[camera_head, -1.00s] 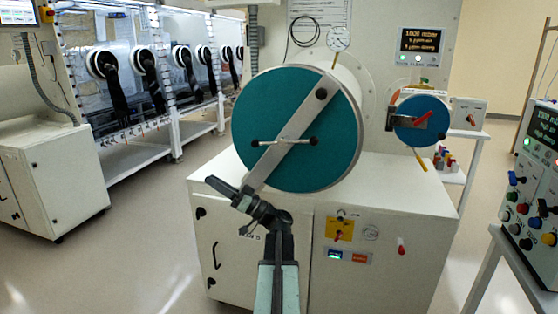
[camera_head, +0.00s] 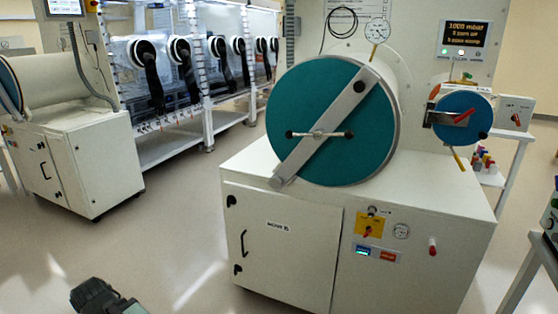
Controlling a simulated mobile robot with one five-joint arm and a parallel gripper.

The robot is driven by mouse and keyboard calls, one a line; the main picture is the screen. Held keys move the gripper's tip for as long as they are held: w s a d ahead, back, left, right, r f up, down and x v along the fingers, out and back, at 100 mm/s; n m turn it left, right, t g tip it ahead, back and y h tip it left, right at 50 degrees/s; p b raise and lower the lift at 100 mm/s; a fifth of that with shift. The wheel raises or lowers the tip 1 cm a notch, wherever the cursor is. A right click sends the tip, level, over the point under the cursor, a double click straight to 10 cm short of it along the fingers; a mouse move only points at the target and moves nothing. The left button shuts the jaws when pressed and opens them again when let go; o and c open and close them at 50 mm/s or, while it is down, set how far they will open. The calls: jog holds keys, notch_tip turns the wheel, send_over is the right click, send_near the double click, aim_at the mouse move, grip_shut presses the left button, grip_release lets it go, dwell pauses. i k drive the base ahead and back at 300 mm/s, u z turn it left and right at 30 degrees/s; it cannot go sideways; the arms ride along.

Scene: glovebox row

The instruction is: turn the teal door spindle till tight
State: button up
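The large round teal door (camera_head: 338,160) closes the front of a white cylinder on a white cabinet. A grey bar (camera_head: 345,108) crosses it diagonally from upper right to lower left. At the door's middle, the spindle (camera_head: 318,134) has a thin metal cross handle with black end knobs, lying about level. My gripper (camera_head: 95,295) shows only as a dark part at the bottom left edge, low over the floor and well away from the spindle. Its fingers cannot be made out, and nothing can be seen held in it.
A smaller blue door (camera_head: 461,118) with a red handle is to the right, with a gauge (camera_head: 378,30) above the teal door. The white cabinet (camera_head: 280,236) stands below. Another cabinet (camera_head: 80,165) is at the left. Floor (camera_head: 185,225) is clear between the cabinets.

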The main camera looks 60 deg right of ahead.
aim_at(317, 134)
jog(key=z, duration=2.55)
jog(key=k, duration=1.15)
jog(key=u, duration=1.75)
jog(key=i, duration=1.05)
jog(key=z, duration=0.05)
